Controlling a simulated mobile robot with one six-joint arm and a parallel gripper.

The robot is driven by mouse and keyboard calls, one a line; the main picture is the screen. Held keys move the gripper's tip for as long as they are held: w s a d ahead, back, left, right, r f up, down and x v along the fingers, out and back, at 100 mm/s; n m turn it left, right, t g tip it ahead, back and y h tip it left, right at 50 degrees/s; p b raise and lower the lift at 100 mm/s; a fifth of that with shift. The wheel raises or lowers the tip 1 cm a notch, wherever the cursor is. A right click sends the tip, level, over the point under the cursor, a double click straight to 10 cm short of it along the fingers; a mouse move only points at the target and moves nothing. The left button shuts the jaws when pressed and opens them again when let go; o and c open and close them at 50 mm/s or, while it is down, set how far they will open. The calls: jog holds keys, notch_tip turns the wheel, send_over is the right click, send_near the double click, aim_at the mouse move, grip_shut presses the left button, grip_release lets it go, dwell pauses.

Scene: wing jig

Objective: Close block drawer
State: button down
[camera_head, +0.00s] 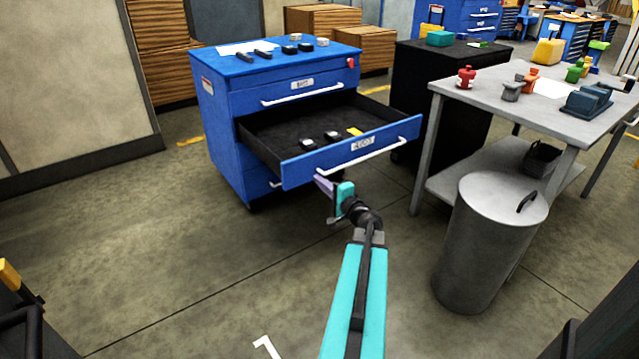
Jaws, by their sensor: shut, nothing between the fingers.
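A blue tool cabinet (223,141) stands left of centre. Its middle drawer (300,171) is pulled far out toward me, with a white bar handle and a label on its front. Inside the drawer's dark tray lie two small dark blocks with light tops and a yellow piece (354,132). The drawer above and the one below look shut.
A grey metal table (545,122) with colored parts stands at the right, with a grey lidded bin (478,240) before it. A black cabinet (425,62) stands behind the drawer's right end. The floor in front and left is clear.

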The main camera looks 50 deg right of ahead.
aim_at(297, 162)
jog(key=x, duration=1.2)
jog(key=shift+d+b, duration=0.1)
jog(key=shift+b, duration=0.2)
